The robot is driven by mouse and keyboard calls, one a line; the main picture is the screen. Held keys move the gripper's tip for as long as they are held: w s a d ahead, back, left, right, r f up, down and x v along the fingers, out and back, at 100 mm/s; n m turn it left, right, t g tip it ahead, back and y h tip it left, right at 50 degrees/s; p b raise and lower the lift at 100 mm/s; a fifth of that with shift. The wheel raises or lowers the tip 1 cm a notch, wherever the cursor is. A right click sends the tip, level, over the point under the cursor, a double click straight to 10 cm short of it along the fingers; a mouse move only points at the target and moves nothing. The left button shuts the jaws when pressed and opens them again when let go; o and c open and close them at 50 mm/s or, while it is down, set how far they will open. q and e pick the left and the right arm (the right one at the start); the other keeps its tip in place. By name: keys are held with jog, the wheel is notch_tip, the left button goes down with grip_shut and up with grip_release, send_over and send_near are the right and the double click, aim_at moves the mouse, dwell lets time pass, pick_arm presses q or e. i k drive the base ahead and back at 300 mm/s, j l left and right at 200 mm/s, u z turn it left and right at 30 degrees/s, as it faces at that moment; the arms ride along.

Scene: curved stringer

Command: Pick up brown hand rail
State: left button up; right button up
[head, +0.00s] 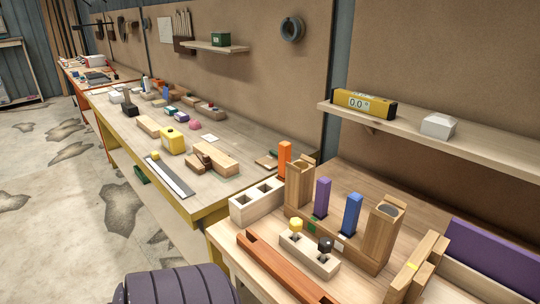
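A long reddish-brown rail (283,268) lies on the near wooden workbench in the head view. It runs diagonally along the bench's front edge, toward the bottom of the picture. It looks like the brown hand rail. It lies just in front of a light wooden block with a yellow knob and a black knob (308,256). Neither of my grippers shows in this view.
Behind the rail stand a wooden holder with purple and blue upright pieces (352,215) and a pale block with square holes (257,202). Light wooden bars (415,268) lie to the right. A longer bench (240,144) with tools stretches away left. Open floor (60,200) is at left.

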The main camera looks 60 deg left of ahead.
aim_at(304, 289)
jog(key=u, duration=1.8)
